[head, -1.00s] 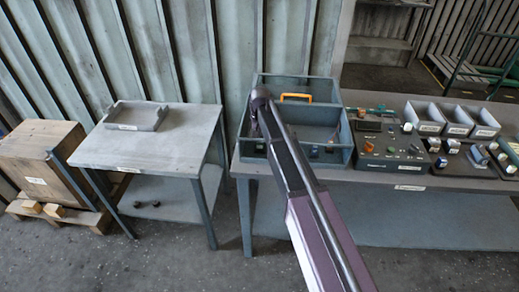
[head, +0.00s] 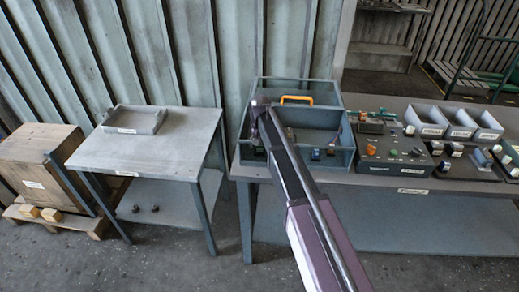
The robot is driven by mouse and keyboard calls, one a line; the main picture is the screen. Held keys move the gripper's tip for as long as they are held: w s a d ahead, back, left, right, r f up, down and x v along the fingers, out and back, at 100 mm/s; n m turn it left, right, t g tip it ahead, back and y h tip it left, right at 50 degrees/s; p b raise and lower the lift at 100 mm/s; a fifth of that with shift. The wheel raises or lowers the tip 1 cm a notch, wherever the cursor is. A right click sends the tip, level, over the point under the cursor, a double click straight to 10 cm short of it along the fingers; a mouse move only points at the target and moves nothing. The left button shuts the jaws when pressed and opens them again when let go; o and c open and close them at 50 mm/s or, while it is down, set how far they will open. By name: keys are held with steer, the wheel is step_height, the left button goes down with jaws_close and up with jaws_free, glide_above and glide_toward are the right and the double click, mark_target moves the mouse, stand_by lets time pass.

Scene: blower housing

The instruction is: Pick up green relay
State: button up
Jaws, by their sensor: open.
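I cannot single out the green relay for certain. Several small parts (head: 316,154) lie at the front of the grey divided bin (head: 345,128) on the long bench; one looks blue, and the colours of the others are hard to tell. My arm crosses the picture from the lower right up to the bin's left side. A short dark part of it hangs down at the bin's left compartment. I cannot make out my gripper's fingers there, and the arm hides part of that compartment.
An orange handle (head: 296,99) stands at the bin's back. Right of the bin are a dark control panel (head: 378,168) and open grey trays (head: 433,132). A side table (head: 140,152) with a shallow tray (head: 135,121) stands left, beside a wooden crate (head: 35,175) on a pallet.

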steer(key=c, duration=1)
steer(key=shift+r, duration=0.1)
step_height(320, 180, up, 10)
steer(key=p, duration=1)
stand_by(0.4)
step_height(320, 180, up, 7)
steer(key=p, duration=0.7)
step_height(320, 180, down, 7)
steer(key=b, duration=0.7)
stand_by(0.3)
